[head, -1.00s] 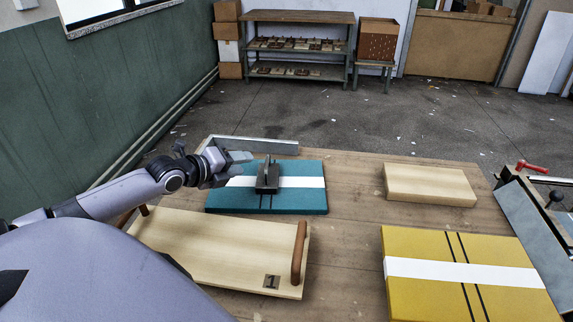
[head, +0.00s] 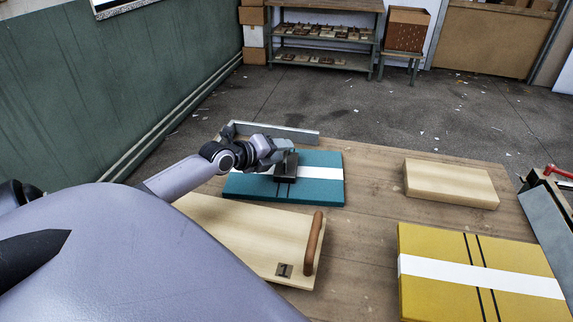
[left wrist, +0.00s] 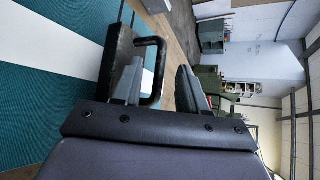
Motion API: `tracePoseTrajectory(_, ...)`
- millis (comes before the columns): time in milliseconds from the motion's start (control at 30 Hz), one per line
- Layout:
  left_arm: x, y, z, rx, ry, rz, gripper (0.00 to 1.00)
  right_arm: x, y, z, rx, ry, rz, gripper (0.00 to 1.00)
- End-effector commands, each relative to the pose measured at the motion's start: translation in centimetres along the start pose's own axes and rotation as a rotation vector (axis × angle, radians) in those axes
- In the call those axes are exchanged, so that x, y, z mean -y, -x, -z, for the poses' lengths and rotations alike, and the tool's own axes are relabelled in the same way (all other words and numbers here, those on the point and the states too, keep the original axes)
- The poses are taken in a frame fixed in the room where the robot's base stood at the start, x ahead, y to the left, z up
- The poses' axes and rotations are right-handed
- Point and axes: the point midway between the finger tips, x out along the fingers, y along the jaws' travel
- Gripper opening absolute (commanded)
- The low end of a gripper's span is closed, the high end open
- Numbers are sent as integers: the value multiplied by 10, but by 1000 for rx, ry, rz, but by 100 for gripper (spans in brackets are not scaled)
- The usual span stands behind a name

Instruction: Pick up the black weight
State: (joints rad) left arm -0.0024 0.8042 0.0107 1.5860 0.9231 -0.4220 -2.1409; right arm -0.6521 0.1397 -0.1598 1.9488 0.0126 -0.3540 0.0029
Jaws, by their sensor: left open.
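The black weight (head: 286,172), a dark block with a loop handle, sits on the white band of the teal board stack (head: 322,192). In the left wrist view the weight (left wrist: 116,55) is at the upper left, its handle standing out toward the right. My left gripper (head: 281,152) is at the weight's top and covers its handle in the head view. In the left wrist view the left gripper (left wrist: 160,78) is open. One finger overlaps the handle loop and the handle's outer bar shows between the fingers. My right gripper is not in view.
A yellow stack (head: 420,295) and a pale wood block (head: 450,185) are to the right. A metal rail (head: 290,134) runs behind the teal stack. Bare tabletop (head: 365,215) lies between.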

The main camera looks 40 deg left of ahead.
Motion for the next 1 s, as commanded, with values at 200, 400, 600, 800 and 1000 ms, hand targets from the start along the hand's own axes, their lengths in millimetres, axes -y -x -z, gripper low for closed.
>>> tracePoseTrajectory(200, 0, -13, 0, -1, 0, 0, 42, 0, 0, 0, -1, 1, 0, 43)
tracePoseTrajectory(400, 0, -14, 0, -1, -1, -1, 42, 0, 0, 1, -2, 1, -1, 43)
tracePoseTrajectory(600, 0, -14, 0, -1, -1, -1, 0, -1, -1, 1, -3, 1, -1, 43)
tracePoseTrajectory(800, 0, -13, 0, 0, -1, -1, 0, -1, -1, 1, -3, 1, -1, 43)
tracePoseTrajectory(1000, 0, -13, 0, 0, -1, -1, 0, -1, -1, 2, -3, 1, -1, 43)
